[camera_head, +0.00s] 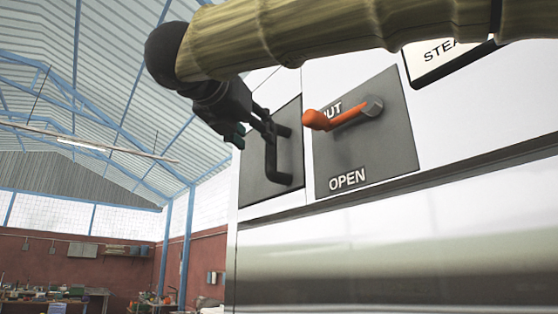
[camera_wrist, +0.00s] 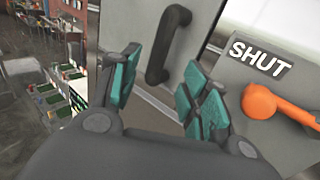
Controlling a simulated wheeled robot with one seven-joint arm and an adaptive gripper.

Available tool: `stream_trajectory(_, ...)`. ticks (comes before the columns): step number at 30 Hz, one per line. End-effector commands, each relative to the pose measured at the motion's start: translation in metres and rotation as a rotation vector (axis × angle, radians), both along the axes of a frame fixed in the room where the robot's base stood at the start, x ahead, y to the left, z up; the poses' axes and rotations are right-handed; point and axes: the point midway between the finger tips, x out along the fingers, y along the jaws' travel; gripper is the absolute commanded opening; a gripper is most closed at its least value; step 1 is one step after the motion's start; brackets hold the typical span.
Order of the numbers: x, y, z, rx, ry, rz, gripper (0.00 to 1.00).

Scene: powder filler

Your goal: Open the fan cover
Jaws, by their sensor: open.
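A grey panel (camera_head: 293,188) with a dark vertical bar handle (camera_head: 272,160) is on the white machine's face in the head view. I cannot tell for sure that this panel is the fan cover. In the wrist view the handle (camera_wrist: 167,45) stands ahead of my gripper (camera_wrist: 162,85), between the lines of its two teal-padded fingers. The fingers are spread and empty. In the head view my gripper (camera_head: 252,132) is at the handle's upper left; whether it touches is hidden.
Right of the handle, a grey plate (camera_head: 370,160) marked SHUT and OPEN carries an orange-tipped lever (camera_head: 335,115), which points toward SHUT. The lever knob (camera_wrist: 262,102) is close to my right finger in the wrist view. A workbench (camera_head: 60,300) stands far back left.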

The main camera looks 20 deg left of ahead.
Motion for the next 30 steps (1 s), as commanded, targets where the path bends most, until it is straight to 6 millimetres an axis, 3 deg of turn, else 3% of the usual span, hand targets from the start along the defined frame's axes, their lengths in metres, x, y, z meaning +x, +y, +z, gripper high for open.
stream_trajectory(5, 0.008, -0.001, 0.005, 0.01, 0.001, 0.0, 0.46)
stream_trajectory(21, 0.086, -0.007, 0.005, 0.006, 0.001, 0.001, 0.46)
stream_trajectory(30, 0.104, -0.007, 0.002, 0.007, 0.0, 0.002, 0.46)
